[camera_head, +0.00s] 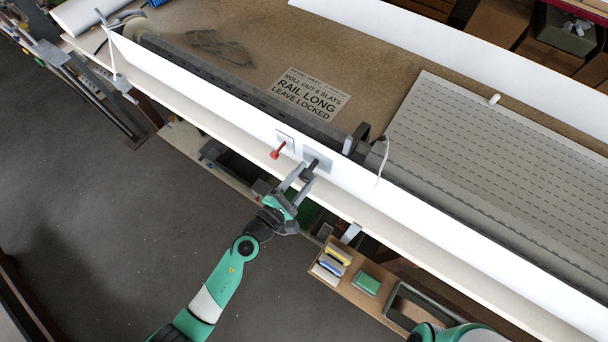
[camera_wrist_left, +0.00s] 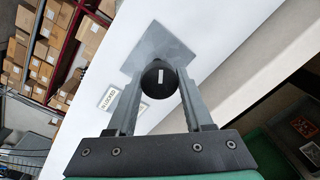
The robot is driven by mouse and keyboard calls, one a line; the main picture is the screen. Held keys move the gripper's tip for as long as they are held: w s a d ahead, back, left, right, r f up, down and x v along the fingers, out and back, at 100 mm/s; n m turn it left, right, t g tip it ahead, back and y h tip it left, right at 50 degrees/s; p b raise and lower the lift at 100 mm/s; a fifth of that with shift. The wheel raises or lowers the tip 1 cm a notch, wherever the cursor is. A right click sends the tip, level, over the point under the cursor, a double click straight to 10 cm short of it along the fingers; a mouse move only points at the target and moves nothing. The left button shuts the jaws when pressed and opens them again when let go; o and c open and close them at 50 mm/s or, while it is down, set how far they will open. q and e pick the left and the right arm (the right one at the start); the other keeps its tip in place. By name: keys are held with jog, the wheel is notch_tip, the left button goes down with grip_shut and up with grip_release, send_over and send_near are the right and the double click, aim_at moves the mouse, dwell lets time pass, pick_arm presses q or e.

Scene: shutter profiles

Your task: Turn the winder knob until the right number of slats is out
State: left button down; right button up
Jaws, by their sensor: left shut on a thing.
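The winder knob (camera_wrist_left: 158,78) is round and black with a white mark on its face, in front of a grey square plate (camera_wrist_left: 160,46) on the white rail. My left gripper (camera_head: 302,178) is shut on the knob, with one finger on each side; in the left wrist view the white mark stands nearly upright. A red-tipped lever (camera_head: 278,151) sticks out left of the knob. The grey slatted curtain (camera_head: 500,150) lies on the bench at the right. A printed sheet (camera_head: 311,94) reads "ROLL OUT 6 SLATS, RAIL LONG, LEAVE LOCKED". My right gripper is out of view.
A small label reading like "LOCKED" (camera_wrist_left: 109,98) is on the rail beside the plate. A wooden shelf (camera_head: 345,288) with sponges and a tray hangs below the bench edge. A small white peg (camera_head: 494,99) stands by the curtain. Open floor lies at the left.

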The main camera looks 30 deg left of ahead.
pick_arm(q)
jog(key=shift+m, duration=1.5)
jog(key=shift+c, duration=1.5)
grip_release()
jog(key=s+a, duration=0.1)
jog(key=s, duration=1)
jog(key=shift+s+a+r, duration=0.25)
jog(key=shift+a+r, duration=0.1)
jog(key=shift+r, duration=0.05)
